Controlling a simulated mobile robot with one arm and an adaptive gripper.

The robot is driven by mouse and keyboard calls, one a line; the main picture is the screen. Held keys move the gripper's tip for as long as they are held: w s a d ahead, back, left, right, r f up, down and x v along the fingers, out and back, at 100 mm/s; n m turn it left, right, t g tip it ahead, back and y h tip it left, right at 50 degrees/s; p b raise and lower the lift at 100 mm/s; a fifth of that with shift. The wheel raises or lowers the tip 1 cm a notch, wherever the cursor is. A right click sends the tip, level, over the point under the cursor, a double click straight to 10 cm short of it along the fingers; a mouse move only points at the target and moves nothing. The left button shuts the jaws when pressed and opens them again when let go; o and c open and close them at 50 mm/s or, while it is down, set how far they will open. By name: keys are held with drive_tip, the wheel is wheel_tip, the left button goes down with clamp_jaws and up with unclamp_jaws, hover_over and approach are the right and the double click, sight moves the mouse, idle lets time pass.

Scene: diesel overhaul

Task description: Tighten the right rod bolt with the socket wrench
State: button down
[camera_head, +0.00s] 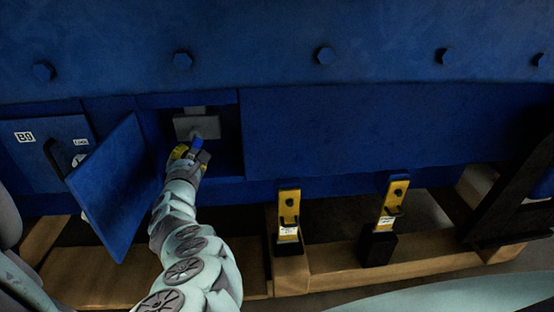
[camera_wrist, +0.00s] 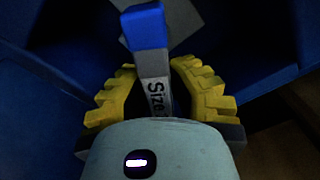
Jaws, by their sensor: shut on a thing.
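My gripper (camera_head: 190,155) is at the mouth of an open hatch in the blue engine side. Its yellow fingers (camera_wrist: 157,78) are shut on the socket wrench, which shows in the wrist view as a grey bar (camera_wrist: 154,97) lettered "Size" with a blue end (camera_wrist: 145,27). In the head view the blue end (camera_head: 197,142) points into the hatch, just below a grey block (camera_head: 196,127) that looks like the rod's big end. A grey surface (camera_wrist: 183,20) lies behind the blue end in the wrist view. I cannot make out the right rod bolt or whether the wrench touches it.
A blue hatch door (camera_head: 112,185) hangs open left of my arm. A closed panel marked B9 (camera_head: 55,150) is farther left. Two yellow upright pieces with black bases, one left (camera_head: 288,200) and one right (camera_head: 393,198), stand by the wooden beams (camera_head: 345,262) to the right.

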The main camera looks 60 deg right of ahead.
drive_tip(key=shift+r, duration=0.1)
drive_tip(key=shift+p+v, duration=1)
drive_tip(key=shift+v, duration=0.75)
